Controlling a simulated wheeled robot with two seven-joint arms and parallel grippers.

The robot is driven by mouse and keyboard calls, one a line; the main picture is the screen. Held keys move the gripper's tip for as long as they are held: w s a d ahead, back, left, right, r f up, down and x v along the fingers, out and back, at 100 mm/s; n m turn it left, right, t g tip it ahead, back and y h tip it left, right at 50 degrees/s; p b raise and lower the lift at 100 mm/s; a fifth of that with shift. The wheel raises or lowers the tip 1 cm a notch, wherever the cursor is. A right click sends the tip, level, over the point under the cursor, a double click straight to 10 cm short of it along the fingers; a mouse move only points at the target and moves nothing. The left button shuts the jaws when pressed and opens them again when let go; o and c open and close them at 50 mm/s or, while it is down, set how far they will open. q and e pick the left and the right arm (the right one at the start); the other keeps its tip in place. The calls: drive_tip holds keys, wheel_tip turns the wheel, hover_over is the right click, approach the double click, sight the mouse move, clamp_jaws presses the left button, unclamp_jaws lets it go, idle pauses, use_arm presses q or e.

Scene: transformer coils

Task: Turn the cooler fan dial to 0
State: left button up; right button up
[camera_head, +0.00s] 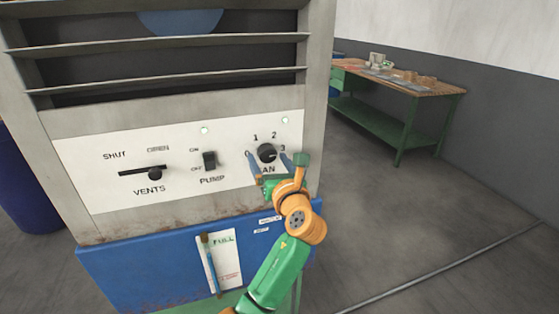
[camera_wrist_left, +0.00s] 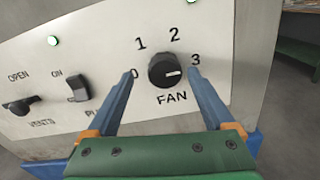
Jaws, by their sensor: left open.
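The black fan dial (camera_head: 267,151) is a round knob on the white control panel of the cooler (camera_head: 110,190). In the left wrist view the dial (camera_wrist_left: 163,70) has a white mark pointing right, toward the 3. The numbers 0, 1, 2 and 3 run around it, with FAN below. My left gripper (camera_head: 267,157) is open in front of the panel. In the left wrist view its two blue fingers (camera_wrist_left: 162,74) stand on either side of the dial, and gaps show between them and the knob. The left finger partly covers the 0. My right gripper is out of view.
The pump switch (camera_head: 209,161) and the vents slider (camera_head: 155,173) are left of the dial. Green lights (camera_head: 285,120) show above the controls. A blue tank (camera_head: 140,270) is below. A green workbench (camera_head: 400,95) stands at the back right, with clear floor before it.

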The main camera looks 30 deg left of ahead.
use_arm(q)
drive_tip(key=shift+w+a, duration=0.45)
drive_tip(key=shift+w, duration=0.3)
drive_tip(key=shift+s+d, duration=0.1)
drive_tip(key=shift+c, duration=0.9)
drive_tip(key=c, duration=1.2)
